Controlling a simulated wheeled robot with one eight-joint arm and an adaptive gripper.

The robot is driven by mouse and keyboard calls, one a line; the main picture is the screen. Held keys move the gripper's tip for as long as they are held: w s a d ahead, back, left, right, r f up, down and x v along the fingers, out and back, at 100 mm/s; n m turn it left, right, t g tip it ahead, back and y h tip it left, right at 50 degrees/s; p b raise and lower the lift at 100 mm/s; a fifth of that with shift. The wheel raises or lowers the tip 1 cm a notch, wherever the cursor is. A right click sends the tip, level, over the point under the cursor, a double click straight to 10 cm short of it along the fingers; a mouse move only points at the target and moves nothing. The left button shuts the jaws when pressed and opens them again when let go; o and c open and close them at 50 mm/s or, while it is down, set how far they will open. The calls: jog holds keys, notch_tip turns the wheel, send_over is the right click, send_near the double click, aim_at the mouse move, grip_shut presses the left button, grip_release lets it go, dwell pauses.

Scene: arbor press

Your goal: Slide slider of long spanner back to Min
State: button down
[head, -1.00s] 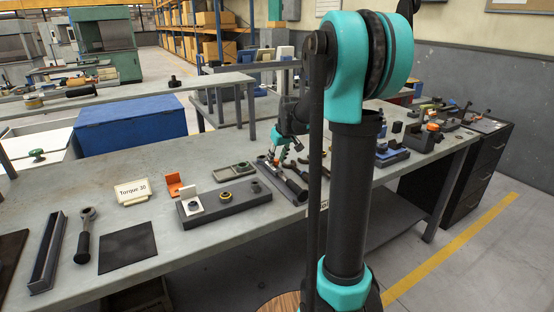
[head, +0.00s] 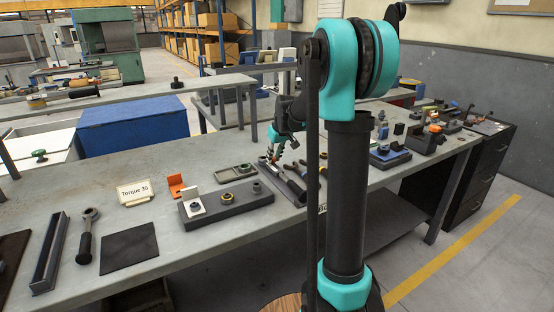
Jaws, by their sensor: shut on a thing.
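My gripper (head: 272,160) is down at the worktop, left of my arm's upright link. It looks shut around a small part at the far end of a long dark tool (head: 290,186), probably the long spanner with its slider. The slider itself is too small and covered to make out, as is any Min mark. The tool lies flat on the bench, slanting toward the front edge. Another spanner (head: 87,236), with a ring head and dark handle, lies apart at the left.
A dark fixture block (head: 232,208) stands left of the gripper, with a grey tray (head: 235,172) behind it. A Torque sign (head: 134,193), orange bracket (head: 176,186), dark mat (head: 128,249) and long channel (head: 50,255) lie further left. More fixtures (head: 388,155) are at right.

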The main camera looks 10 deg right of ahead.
jog(key=c, duration=1.4)
grip_release()
jog(key=shift+o, duration=0.2)
jog(key=v, duration=1.2)
jog(key=shift+s, duration=0.1)
